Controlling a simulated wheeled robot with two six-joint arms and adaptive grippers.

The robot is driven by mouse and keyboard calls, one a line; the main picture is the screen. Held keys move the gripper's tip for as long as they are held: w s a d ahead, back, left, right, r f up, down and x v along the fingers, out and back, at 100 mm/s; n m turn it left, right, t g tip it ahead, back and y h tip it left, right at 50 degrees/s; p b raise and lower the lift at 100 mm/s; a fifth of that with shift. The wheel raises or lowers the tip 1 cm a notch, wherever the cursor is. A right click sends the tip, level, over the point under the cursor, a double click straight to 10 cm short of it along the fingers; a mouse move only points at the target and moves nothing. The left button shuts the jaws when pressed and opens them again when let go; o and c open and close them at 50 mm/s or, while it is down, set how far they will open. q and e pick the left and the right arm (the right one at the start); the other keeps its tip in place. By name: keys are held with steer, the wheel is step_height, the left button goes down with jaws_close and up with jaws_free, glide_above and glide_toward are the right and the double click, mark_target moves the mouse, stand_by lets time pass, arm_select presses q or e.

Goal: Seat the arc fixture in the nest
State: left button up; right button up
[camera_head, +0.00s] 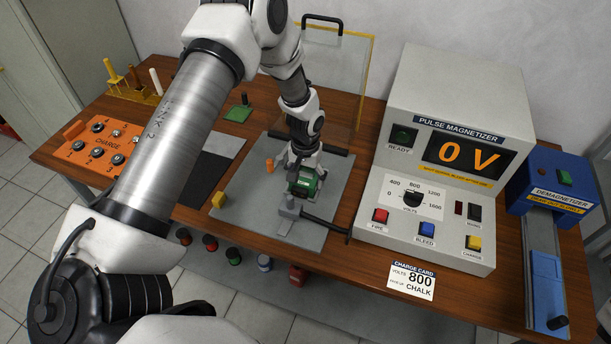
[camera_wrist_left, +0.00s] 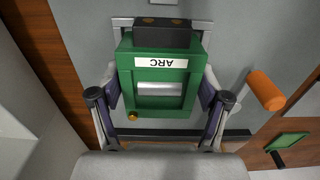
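The arc fixture (camera_wrist_left: 160,88) is a green block with a white ARC label, a dark top piece and a small brass knob. It also shows in the head view (camera_head: 304,184), over the grey base plate. My left gripper (camera_wrist_left: 158,98) has a finger on each side of the block, and both fingers look pressed against it. In the head view the left gripper (camera_head: 301,168) comes down from above onto the block. A grey fitting (camera_head: 290,208), possibly the nest, stands just in front of the block. Whether the block touches it is hidden. My right gripper is not in view.
A clear yellow-framed guard (camera_head: 345,75) stands behind. The pulse magnetizer (camera_head: 440,150) is to the right, the orange charge box (camera_head: 105,140) to the left.

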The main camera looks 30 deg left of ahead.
mark_target(305, 176)
arm_select(q)
steer(key=shift+o, duration=0.7)
steer(key=shift+s+a, duration=0.1)
steer(key=shift+r, duration=0.1)
steer(key=shift+r, duration=0.1)
step_height(305, 176, up, 12)
steer(key=b, duration=0.2)
